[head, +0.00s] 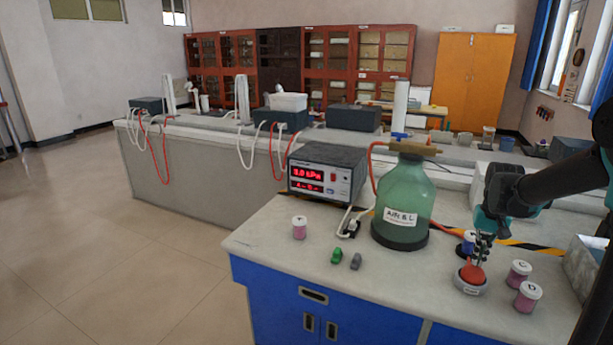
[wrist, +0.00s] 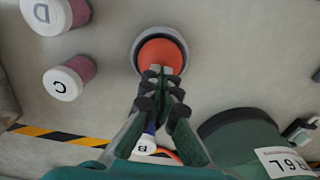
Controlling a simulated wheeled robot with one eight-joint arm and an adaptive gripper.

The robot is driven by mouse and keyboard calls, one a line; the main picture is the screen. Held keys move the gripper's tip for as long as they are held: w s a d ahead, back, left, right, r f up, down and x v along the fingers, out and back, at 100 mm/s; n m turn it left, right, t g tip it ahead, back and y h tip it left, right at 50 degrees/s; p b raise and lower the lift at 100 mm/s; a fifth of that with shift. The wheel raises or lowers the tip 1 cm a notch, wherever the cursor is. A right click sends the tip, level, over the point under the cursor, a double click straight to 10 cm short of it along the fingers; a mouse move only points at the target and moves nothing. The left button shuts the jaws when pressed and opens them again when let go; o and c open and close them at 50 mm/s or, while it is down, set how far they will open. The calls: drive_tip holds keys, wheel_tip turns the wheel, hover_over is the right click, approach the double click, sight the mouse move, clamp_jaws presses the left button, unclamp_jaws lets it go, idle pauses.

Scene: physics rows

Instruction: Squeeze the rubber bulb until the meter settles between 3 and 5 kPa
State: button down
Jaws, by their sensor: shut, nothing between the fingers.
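The red rubber bulb (head: 472,274) sits in a round grey holder on the bench at the right. It also shows in the wrist view (wrist: 163,51), with the fingertips over its near edge. My gripper (head: 480,260) points down at the bulb from above; its fingers are shut with nothing between them. In the wrist view the closed tips (wrist: 160,73) lie at or just above the bulb; I cannot tell whether they touch it. The meter (head: 325,174) has a lit red display that seems to read about 1.0 kPa, though the digits are blurred.
A green bottle (head: 404,205) stands left of the bulb. Lidded jars C (head: 518,273) and D (head: 527,297) stand to its right, jar B (head: 467,243) is behind the gripper, and jar A (head: 299,228) is at the left. Green (head: 336,256) and grey (head: 356,261) small pieces lie at the front.

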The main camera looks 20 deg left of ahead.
sight(475, 267)
drive_tip(key=shift+f, duration=0.1)
drive_tip(key=shift+f, duration=1.65)
drive_tip(key=shift+r, duration=1.75)
drive_tip(key=shift+r, duration=0.1)
wheel_tip(475, 267, up, 7)
